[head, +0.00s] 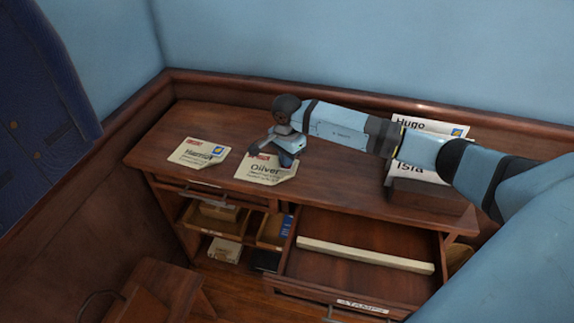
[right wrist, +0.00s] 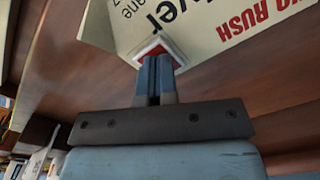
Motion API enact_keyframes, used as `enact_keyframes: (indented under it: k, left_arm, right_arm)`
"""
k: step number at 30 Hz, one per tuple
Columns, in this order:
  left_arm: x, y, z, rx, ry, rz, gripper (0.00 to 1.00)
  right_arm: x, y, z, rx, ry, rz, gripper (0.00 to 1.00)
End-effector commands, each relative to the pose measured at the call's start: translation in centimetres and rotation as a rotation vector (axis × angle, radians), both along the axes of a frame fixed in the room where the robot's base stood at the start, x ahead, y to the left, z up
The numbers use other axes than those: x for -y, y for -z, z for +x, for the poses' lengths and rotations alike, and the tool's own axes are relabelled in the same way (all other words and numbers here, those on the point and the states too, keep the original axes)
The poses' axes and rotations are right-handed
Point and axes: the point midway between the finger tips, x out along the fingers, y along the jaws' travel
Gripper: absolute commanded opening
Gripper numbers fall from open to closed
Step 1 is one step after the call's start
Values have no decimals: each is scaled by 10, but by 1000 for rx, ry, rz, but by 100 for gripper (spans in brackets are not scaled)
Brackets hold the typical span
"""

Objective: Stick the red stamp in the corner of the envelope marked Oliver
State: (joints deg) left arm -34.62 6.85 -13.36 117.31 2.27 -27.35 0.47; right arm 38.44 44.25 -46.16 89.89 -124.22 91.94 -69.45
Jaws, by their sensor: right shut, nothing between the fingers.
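The cream envelope marked Oliver (head: 263,172) lies on the desk top, with part of its upper edge behind my right gripper (head: 287,160). In the right wrist view the envelope (right wrist: 225,25) shows with red rush lettering. The red stamp (right wrist: 158,45), with a white border, is at the envelope's corner, right at the tips of my right gripper (right wrist: 158,62). The fingers are together and partly cover the stamp. It appears to lie on the corner; I cannot tell whether the fingertips touch it. The stamp is hidden in the head view. My left gripper is out of view.
Another envelope (head: 199,152), with a blue and yellow stamp, lies to the left. A wooden holder (head: 428,196) with envelopes marked Hugo and Isla stands at the right. An open drawer labelled stamps (head: 345,254) juts out below the desk top. A stool (head: 150,292) stands in front.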

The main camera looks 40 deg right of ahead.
Motion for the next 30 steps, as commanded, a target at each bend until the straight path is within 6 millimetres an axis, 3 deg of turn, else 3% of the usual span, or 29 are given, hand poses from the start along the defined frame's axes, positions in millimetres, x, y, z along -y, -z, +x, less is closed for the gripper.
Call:
enact_keyframes:
  k: [18, 30]
  left_arm:
    - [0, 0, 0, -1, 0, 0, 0]
    - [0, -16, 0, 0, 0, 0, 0]
  right_arm:
    - [0, 2, -2, -6, -1, 0, 0]
    - [0, -29, -1, -2, 0, 0, 0]
